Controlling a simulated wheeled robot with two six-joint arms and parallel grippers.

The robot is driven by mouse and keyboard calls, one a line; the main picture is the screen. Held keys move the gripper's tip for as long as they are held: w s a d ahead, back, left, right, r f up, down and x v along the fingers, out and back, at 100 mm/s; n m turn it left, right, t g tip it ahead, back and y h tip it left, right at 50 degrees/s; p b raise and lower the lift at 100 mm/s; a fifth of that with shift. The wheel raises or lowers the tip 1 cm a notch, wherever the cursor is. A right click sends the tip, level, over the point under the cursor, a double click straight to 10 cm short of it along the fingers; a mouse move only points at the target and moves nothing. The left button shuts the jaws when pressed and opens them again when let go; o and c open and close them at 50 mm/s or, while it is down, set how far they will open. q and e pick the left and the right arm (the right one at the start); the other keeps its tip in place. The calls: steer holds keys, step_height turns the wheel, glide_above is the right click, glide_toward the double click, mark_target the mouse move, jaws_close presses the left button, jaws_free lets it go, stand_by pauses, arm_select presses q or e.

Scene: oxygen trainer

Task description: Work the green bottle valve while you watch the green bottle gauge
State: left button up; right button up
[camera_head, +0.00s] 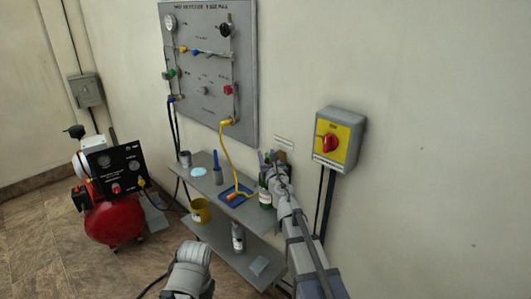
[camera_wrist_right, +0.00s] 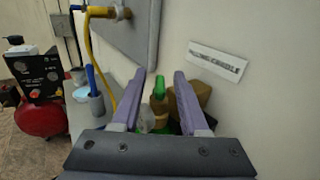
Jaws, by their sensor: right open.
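The green bottle (camera_head: 265,199) stands at the right end of the upper shelf, partly hidden by my right gripper (camera_head: 270,158). In the right wrist view, its bright green valve (camera_wrist_right: 159,87) stands up between the two purple fingers of my right gripper (camera_wrist_right: 160,76). The fingers are open, with a gap on both sides of the valve. The bottle's body below is mostly hidden by the gripper. I cannot make out the green bottle gauge clearly in either view. My left gripper is not in view.
A brown block (camera_wrist_right: 196,94) is close behind the valve. The shelf (camera_head: 205,183) also holds a blue tray (camera_head: 232,194) with a yellow hose (camera_head: 224,150). A wall panel (camera_head: 205,60) hangs above, and a red-knobbed switch box (camera_head: 338,138) is to the right.

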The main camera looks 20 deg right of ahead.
steer(key=w, duration=0.3)
steer(key=shift+s, duration=0.1)
steer(key=shift+c, duration=0.4)
jaws_close()
